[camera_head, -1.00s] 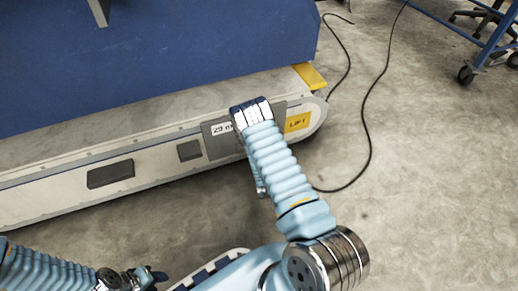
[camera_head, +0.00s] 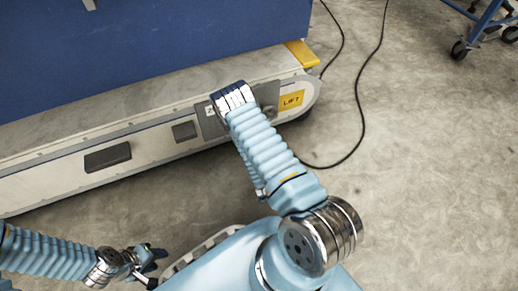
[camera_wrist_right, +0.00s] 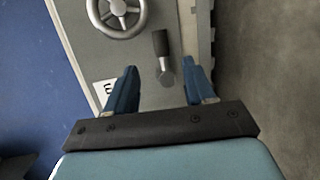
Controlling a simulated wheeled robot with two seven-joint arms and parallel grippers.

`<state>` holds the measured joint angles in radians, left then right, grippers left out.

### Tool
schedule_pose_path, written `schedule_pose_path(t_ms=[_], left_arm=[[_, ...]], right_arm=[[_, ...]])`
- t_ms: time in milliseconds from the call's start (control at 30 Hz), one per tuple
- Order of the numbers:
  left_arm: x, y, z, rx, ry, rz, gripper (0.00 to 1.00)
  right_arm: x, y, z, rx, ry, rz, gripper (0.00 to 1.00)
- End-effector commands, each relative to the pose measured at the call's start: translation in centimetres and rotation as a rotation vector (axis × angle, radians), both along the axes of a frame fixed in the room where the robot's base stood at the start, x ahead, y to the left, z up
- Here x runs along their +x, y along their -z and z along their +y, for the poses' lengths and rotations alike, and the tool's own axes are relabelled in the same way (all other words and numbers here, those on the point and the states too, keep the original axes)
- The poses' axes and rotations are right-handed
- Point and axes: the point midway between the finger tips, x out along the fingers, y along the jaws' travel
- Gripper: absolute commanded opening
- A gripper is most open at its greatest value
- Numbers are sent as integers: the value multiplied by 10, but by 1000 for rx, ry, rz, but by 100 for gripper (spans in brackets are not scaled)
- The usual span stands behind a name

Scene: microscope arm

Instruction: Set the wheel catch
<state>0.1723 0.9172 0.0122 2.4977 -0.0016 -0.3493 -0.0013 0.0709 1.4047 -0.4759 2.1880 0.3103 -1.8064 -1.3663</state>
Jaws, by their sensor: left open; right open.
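My left gripper (camera_head: 149,258) is open and empty at the lower left, away from the machine.
A long pale machine base (camera_head: 60,165) under a blue body (camera_head: 150,45) runs across the head view. It bears a yellow LIFT label (camera_head: 291,100). A black cable (camera_head: 361,110) lies on the open floor at right. A blue wheeled cart (camera_head: 482,25) stands at top right.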

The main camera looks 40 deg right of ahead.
Motion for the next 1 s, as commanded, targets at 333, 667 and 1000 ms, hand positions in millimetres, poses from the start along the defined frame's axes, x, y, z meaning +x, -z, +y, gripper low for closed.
schedule_pose_path(t_ms=[333, 667, 1000], left_arm=[[0, -5, 0, 0, 1, 2, 43], [0, -5, 0, 0, 1, 2, 43], [0, -31, 1, 2, 0, 0, 43]], right_arm=[[-31, -7, 16, -1, 0, 0, 54], [-31, -6, 16, -1, 0, 0, 54], [-30, -33, 15, -1, 0, 0, 54]])
